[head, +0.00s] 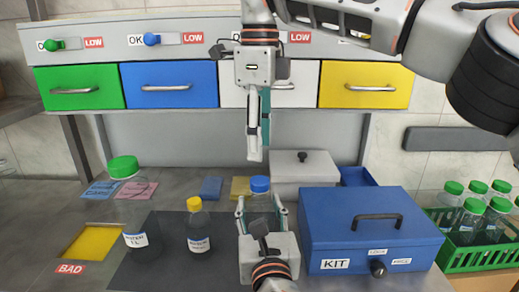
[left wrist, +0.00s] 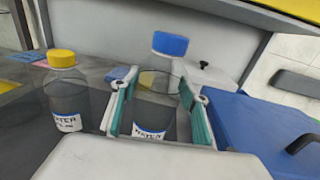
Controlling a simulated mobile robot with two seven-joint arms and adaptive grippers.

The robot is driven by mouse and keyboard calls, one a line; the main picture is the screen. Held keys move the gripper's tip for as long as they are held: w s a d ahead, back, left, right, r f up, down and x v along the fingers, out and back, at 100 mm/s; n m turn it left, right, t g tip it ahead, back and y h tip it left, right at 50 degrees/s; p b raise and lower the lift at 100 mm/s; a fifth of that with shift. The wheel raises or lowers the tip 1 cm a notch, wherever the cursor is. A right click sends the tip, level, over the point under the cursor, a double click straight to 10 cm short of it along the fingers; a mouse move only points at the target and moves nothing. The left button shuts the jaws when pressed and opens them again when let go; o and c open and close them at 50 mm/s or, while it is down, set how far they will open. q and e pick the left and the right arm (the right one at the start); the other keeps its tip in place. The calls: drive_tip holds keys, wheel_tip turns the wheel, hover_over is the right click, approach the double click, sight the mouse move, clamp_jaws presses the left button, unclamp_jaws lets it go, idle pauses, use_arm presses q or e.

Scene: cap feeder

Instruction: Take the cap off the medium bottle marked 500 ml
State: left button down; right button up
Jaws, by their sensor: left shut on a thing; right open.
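A clear bottle with a blue cap (head: 260,184) stands upright between the fingers of my left gripper (head: 261,212). In the left wrist view its blue cap (left wrist: 170,43) is on, and the body (left wrist: 155,105) sits between both teal fingers. Its label reads WATER; the volume mark is hidden. My left gripper is shut on this bottle below the cap. My right gripper (head: 259,150) is open and empty, pointing down above the bottle, apart from the cap. A yellow-capped bottle (head: 199,228) and a large green-capped bottle marked 1 L (head: 145,238) stand to the left.
A blue KIT box (head: 372,225) stands close on the right, with a white lidded box (head: 303,168) behind. A green crate (head: 470,256) of green-capped bottles is far right. Drawers (head: 172,86) line the back. A yellow BAD area (head: 92,242) lies left.

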sight(260, 180)
drive_tip(key=m, duration=0.5)
drive_tip(key=shift+m, duration=0.3)
drive_tip(key=m, duration=1)
drive_tip(key=shift+m, duration=0.3)
drive_tip(key=m, duration=1)
drive_tip(key=shift+m, duration=0.3)
drive_tip(key=m, duration=1)
drive_tip(key=shift+m, duration=0.3)
drive_tip(key=m, duration=0.4)
drive_tip(key=shift+f+m, duration=0.35)
drive_tip(key=shift+m, duration=0.05)
wheel_tip(260, 180, down, 7)
drive_tip(key=shift+f, duration=0.2)
